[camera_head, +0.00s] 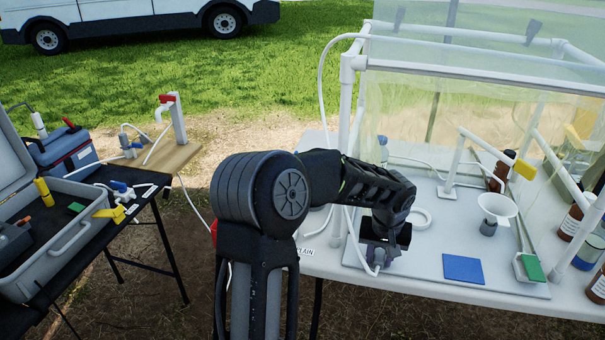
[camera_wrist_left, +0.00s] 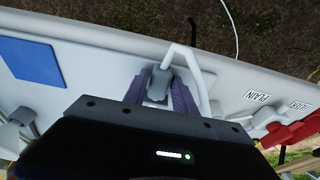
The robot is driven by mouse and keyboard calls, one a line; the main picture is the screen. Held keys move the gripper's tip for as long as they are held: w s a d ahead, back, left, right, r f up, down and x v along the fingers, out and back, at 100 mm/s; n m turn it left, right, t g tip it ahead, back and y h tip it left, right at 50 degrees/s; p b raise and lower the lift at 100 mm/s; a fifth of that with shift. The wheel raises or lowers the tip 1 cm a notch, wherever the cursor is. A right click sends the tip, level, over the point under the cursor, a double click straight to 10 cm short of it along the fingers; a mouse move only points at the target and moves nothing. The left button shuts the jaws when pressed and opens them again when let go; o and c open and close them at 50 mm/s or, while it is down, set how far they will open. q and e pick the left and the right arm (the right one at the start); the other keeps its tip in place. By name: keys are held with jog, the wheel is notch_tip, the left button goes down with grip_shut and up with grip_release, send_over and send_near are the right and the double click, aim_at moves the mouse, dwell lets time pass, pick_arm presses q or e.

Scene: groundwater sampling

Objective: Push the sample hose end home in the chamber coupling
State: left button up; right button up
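My left gripper (camera_head: 383,258) is low over the front of the white table, partly hidden by its own wrist in the head view. In the left wrist view its two dark fingers (camera_wrist_left: 160,92) lie on either side of a grey block, the sample hose end (camera_wrist_left: 158,86), and appear to touch it. The white hose (camera_wrist_left: 184,54) bends away from the block in a tight curve. The hose also shows beside the gripper in the head view (camera_head: 360,250). I cannot make out the chamber coupling or whether the hose end is in it. My right gripper is not in view.
A clear-walled frame (camera_head: 347,100) stands over the white table (camera_head: 420,292). A blue pad (camera_head: 463,268), a white funnel (camera_head: 497,207) and brown bottles (camera_head: 571,222) are to the right. A dark table on the left holds an open grey case (camera_head: 75,235) and a blue cooler (camera_head: 68,152).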

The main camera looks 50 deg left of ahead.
aim_at(380, 258)
pick_arm(q)
grip_shut()
jog(key=shift+r, duration=0.1)
jog(key=shift+w+a+p+v, duration=0.2)
jog(key=shift+p+v, duration=0.55)
jog(key=shift+v, duration=0.35)
jog(key=shift+w+a+p+v, duration=0.1)
jog(key=shift+w+p+v, duration=0.1)
jog(key=shift+p+v, duration=0.75)
jog(key=shift+w+a+p+v, duration=0.2)
jog(key=shift+p+v, duration=0.3)
jog(key=shift+v, duration=0.8)
jog(key=shift+r, duration=0.2)
jog(key=shift+d, duration=0.15)
